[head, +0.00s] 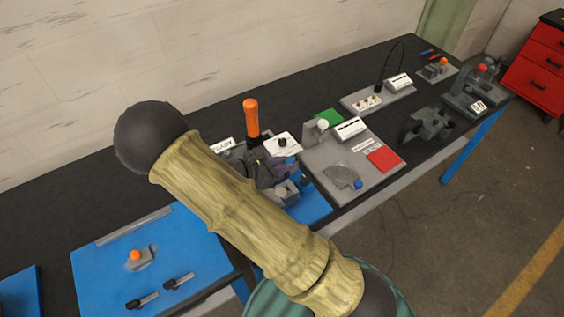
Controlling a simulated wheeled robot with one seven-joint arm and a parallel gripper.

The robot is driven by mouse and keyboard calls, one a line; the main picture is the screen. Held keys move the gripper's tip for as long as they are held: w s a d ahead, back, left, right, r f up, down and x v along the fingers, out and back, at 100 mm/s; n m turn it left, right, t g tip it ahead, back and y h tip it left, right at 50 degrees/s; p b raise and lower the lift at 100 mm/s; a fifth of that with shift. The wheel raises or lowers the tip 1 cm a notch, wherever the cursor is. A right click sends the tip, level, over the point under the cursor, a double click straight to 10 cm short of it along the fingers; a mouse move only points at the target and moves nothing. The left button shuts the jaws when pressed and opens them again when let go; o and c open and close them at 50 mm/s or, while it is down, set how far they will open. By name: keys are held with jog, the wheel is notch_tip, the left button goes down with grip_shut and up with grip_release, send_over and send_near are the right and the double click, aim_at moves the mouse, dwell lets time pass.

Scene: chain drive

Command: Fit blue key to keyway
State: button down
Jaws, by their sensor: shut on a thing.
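My bamboo-like arm crosses the middle of the view and covers part of the bench. Dark angular parts that look like my gripper (264,172) come out from behind it, beside the orange handle and above a grey block (287,191). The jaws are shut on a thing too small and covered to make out. I cannot make out the blue key in them, nor a keyway. A small blue piece (358,184) sits at the front edge of the grey plate (325,185), beside a grey oval part (341,174); I cannot tell what it is.
An upright orange handle (251,117) stands close behind the dark parts. A white knob panel (282,145) is beside it. The grey plate carries green and red pads (384,159). A blue mat (100,262) at left holds two black-handled tools. Grey fixtures (426,125) stand at right.

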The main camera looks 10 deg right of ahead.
jog(key=b, duration=0.4)
send_over(282, 191)
jog(key=shift+f, duration=2.9)
jog(key=shift+f+b, duration=1.75)
jog(key=shift+f, duration=1.3)
jog(key=c, duration=1.2)
grip_release()
jog(key=b+v, duration=0.3)
jog(key=v, duration=1.4)
jog(key=shift+s+a, duration=0.15)
jog(key=shift+a, duration=0.05)
jog(key=shift+r, duration=0.15)
